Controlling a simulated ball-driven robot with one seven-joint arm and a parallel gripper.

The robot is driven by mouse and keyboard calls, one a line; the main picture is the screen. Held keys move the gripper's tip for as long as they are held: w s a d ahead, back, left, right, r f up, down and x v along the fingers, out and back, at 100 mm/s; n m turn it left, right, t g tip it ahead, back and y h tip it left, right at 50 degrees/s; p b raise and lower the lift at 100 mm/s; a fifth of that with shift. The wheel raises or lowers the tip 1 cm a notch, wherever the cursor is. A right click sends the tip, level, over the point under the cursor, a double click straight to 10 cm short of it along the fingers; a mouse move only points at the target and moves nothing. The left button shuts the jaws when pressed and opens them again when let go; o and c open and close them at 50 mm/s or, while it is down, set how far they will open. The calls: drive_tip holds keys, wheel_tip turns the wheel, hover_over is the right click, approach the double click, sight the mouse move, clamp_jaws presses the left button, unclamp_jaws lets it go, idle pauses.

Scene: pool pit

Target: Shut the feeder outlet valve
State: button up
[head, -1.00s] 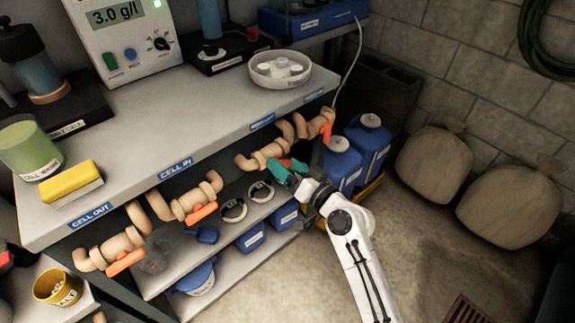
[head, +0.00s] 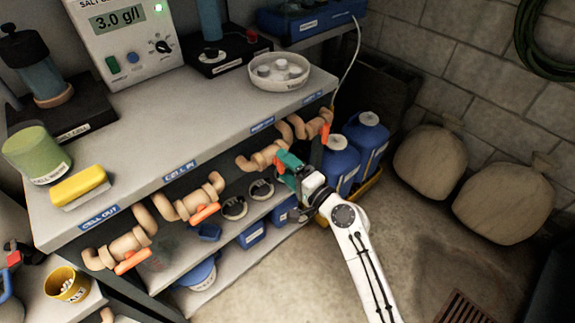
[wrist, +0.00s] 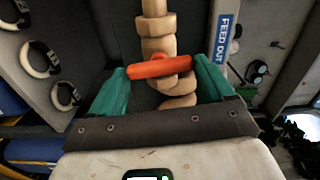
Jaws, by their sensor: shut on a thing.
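The feeder outlet valve is a tan pipe fitting (head: 258,160) under the shelf's front edge in the head view. In the wrist view its pipe (wrist: 158,30) runs up the picture beside a blue FEED OUT label (wrist: 223,48). Its orange handle (wrist: 160,67) lies across the pipe, slightly tilted. My gripper (wrist: 162,82) is shut on this handle, with one teal finger at each end of it. In the head view my gripper (head: 287,168) is at the right end of the fitting and hides most of the handle.
The CELL IN valve (head: 192,205) and CELL OUT valve (head: 122,250) are to the left, with orange handles. Another valve (head: 313,127) is just right. Blue jugs (head: 342,158) stand close behind my gripper.

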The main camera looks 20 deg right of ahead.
drive_tip(key=shift+f+m, duration=0.1)
drive_tip(key=shift+m, duration=0.5)
drive_tip(key=o, duration=0.9)
drive_tip(key=shift+o, duration=0.2)
drive_tip(key=shift+s, duration=0.1)
drive_tip(key=v, duration=1)
drive_tip(key=shift+s+d+b, duration=0.15)
drive_tip(key=shift+s+b, duration=0.2)
drive_tip(key=s+a+f+n+g+p, duration=0.3)
drive_tip(key=s+a+n+g+p, duration=0.15)
drive_tip(key=s+n+g, duration=0.45)
drive_tip(key=s+d+n+g+h+p, duration=0.2)
drive_tip(key=s+d+g+h, duration=0.1)
drive_tip(key=s, duration=0.6)
drive_tip(key=s+d+r+n+g+h+p, duration=0.1)
drive_tip(key=s+d+n+g+h+p, duration=0.1)
drive_tip(key=s, duration=0.7)
drive_tip(key=d+n+g, duration=0.1)
drive_tip(key=d+g, duration=0.1)
drive_tip(key=d, duration=0.1)
drive_tip(key=shift+r+h, duration=0.2)
drive_tip(key=shift+h, duration=0.2)
